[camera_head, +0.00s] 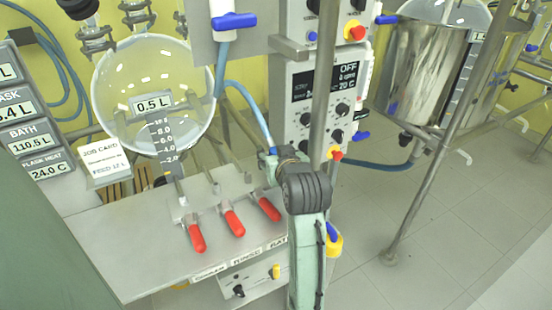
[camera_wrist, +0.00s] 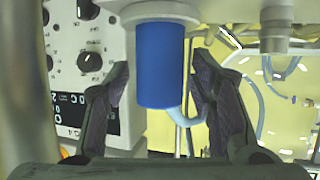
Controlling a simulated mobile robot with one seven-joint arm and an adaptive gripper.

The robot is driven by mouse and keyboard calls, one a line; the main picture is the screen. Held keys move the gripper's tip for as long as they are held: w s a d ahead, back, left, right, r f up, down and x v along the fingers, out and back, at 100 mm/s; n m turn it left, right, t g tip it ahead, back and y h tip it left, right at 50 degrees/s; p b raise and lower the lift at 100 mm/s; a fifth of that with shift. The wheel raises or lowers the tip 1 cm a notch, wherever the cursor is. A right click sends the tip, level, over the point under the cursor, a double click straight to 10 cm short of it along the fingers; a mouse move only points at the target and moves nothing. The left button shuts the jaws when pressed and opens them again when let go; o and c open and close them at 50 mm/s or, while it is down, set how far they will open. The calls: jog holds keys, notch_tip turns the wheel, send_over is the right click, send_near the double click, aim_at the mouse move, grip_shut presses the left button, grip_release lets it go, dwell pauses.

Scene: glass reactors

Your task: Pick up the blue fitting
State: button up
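The blue fitting (camera_wrist: 160,65) is a plain blue cylinder in the upper middle of the wrist view. Its upper end meets a pale grey round flange (camera_wrist: 158,10), and a light blue hose (camera_wrist: 188,118) curves beside its lower end. My gripper (camera_wrist: 161,80) is open, with one dark finger on each side of the fitting. A gap shows between the fitting and each finger, so I see no contact. In the head view my arm stands in front of the control panel, and I cannot make out the fitting clearly there.
A control panel (camera_head: 300,120) with knobs and a display stands close behind my arm. A glass sphere (camera_head: 120,75) marked 0.5 L is to the left, above a bench (camera_head: 150,260) with red-handled valves (camera_head: 233,222). A steel vessel (camera_head: 425,75) and a frame pole are at right. Floor is clear there.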

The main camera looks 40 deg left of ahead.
grip_shut()
dwell(0.4)
jog(key=shift+r, duration=0.1)
